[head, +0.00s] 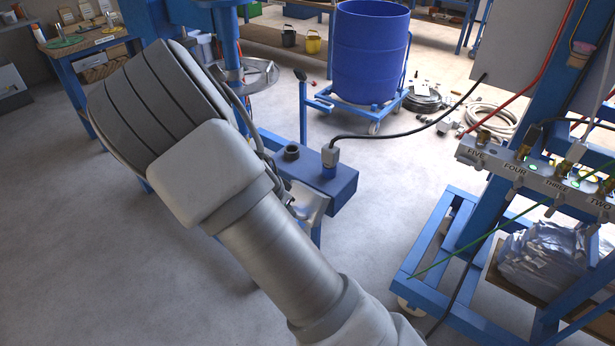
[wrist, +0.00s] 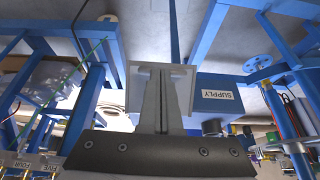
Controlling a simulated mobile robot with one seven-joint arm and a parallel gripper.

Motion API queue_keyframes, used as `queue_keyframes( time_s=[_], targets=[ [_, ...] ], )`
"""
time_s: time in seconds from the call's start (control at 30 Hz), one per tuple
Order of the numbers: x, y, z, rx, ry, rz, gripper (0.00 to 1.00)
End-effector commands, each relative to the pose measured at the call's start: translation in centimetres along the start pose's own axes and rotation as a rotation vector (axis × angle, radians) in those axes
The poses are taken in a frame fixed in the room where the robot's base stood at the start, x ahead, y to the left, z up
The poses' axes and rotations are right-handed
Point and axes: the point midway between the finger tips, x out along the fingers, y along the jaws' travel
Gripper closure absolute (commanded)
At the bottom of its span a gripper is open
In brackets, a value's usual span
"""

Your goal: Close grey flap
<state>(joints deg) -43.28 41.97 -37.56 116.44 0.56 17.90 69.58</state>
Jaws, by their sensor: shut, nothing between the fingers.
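A light grey flap (wrist: 136,92) shows behind my fingers in the wrist view, next to a blue box with an upside-down SUPPLY label (wrist: 230,95). In the head view a pale metallic panel, which seems to be the same flap (head: 309,205), hangs at an angle at the near side of the blue supply box (head: 330,183), partly covered by my arm. My gripper (wrist: 162,78) is shut and empty, its fingertips in front of the flap. I cannot tell whether they touch it. My fingers are hidden behind my arm in the head view.
A black cable runs from a plug (head: 330,156) on the box to the right. A blue barrel (head: 369,55) stands on a wheeled dolly behind. A blue frame with numbered valves (head: 540,180) stands at the right. Open grey floor (head: 70,240) lies at the left.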

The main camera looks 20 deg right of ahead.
Motion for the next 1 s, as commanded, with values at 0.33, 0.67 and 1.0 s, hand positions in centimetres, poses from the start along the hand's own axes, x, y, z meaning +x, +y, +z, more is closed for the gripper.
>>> queue_keyframes(
  time_s=[0.33,0.67,1.0],
  targets=[
    [3.0,-0.6,1.2,-0.012,0.227,0.000,1.00],
    [5.2,-0.6,1.6,-0.004,0.417,-0.004,1.00],
    [7.0,-0.5,1.8,-0.003,0.410,-0.004,1.00]
  ],
)
